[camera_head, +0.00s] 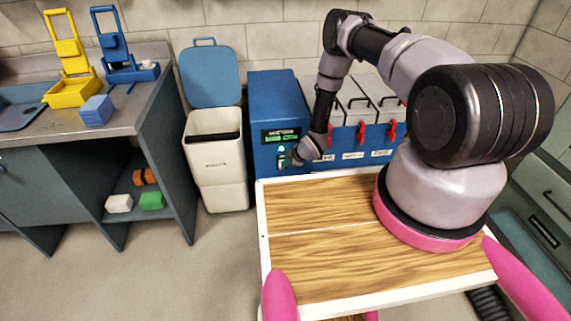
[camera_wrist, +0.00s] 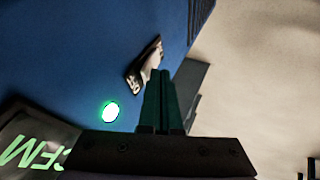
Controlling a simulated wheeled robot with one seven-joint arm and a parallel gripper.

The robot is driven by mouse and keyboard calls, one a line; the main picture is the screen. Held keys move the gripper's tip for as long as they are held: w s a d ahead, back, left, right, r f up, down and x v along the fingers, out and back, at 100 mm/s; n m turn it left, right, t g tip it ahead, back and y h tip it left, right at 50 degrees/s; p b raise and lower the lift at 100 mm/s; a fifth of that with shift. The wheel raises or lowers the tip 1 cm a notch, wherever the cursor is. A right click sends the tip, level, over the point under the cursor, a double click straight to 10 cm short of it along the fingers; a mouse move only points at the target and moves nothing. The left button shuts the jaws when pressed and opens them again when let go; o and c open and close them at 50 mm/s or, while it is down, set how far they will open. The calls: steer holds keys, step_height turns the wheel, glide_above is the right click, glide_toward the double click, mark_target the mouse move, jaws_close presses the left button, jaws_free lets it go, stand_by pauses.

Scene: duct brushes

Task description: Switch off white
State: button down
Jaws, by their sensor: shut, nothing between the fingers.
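A blue cabinet (camera_head: 272,95) stands against the back wall, with a dark display (camera_head: 281,136) showing green text. In the wrist view, a round light (camera_wrist: 110,111) glows white with a green rim on its blue face. A small dark plate with pale lettering (camera_wrist: 146,62), partly hidden, lies just beyond the fingertips; its lettering is hard to read. My gripper (camera_wrist: 161,78) is shut and empty, close to this plate; I cannot tell whether it touches. In the head view, my gripper (camera_head: 295,157) is at the cabinet's front, below the display.
Grey-lidded blue boxes with red latches (camera_head: 361,132) stand right of the cabinet. A white bin (camera_head: 215,160) with a raised blue lid stands left. My wooden-topped base is in front. A counter (camera_head: 135,110) at left holds yellow and blue items. Open floor lies between.

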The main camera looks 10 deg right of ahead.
steer(key=shift+w, duration=0.1)
steer(key=shift+w+r, duration=0.15)
steer(key=shift+w, duration=0.1)
steer(key=shift+r, duration=0.1)
stand_by(0.3)
steer(key=shift+r, duration=0.7)
